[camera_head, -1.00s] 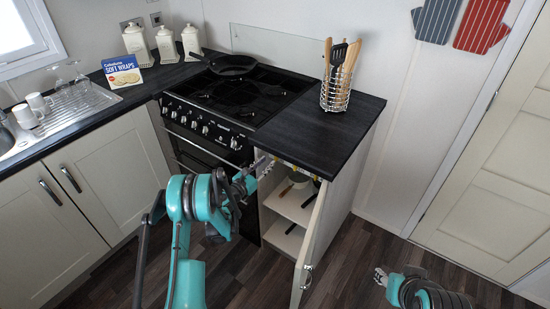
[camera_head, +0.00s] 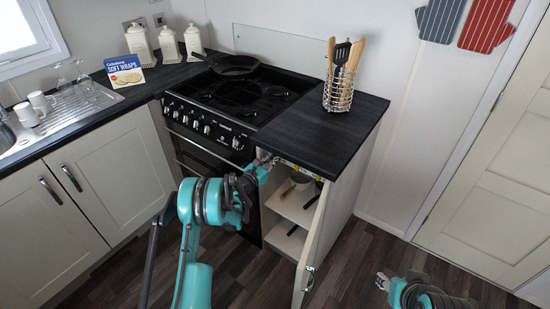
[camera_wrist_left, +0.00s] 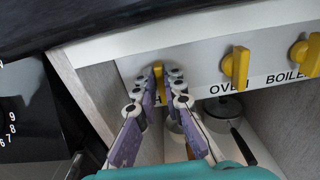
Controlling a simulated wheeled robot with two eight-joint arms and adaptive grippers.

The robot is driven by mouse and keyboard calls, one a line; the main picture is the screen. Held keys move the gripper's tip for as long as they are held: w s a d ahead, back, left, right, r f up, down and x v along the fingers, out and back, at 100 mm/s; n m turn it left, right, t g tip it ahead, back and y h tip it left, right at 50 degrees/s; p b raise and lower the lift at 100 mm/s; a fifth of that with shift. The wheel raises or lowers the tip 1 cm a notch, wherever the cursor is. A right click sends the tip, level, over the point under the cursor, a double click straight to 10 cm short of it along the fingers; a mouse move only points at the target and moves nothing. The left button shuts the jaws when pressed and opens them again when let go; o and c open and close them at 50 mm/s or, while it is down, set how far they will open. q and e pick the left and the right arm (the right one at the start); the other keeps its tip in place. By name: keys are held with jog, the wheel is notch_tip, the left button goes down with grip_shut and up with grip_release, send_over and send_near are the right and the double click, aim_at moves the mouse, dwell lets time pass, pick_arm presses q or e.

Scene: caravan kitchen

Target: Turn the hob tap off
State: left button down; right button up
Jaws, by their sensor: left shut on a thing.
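The hob tap (camera_wrist_left: 158,74) is the leftmost yellow lever on the white strip under the worktop, in the left wrist view; its label is mostly hidden by my fingers. My left gripper (camera_wrist_left: 162,98) is shut on this yellow lever, one finger on each side. In the head view my left gripper (camera_head: 268,160) reaches the top of the open cupboard, just under the worktop edge. The oven tap (camera_wrist_left: 236,67) and boiler tap (camera_wrist_left: 307,54) are to its right. My right gripper (camera_head: 382,281) is low at the right, away from the cupboard; its fingers are too small to judge.
The cupboard door (camera_head: 313,245) stands open to the right of the left gripper. Pans (camera_wrist_left: 222,112) sit on the shelf below the taps. The worktop (camera_head: 325,130) overhangs closely above, and the cooker (camera_head: 205,122) stands directly left.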

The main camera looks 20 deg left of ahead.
pick_arm(q)
jog(key=m, duration=0.6)
jog(key=d+f+m, duration=0.1)
jog(key=m, duration=1)
jog(key=shift+s+d+f+m, duration=0.15)
jog(key=shift+s+f+m, duration=0.1)
jog(key=shift+m, duration=0.15)
dwell(0.6)
jog(key=c, duration=1.6)
grip_release()
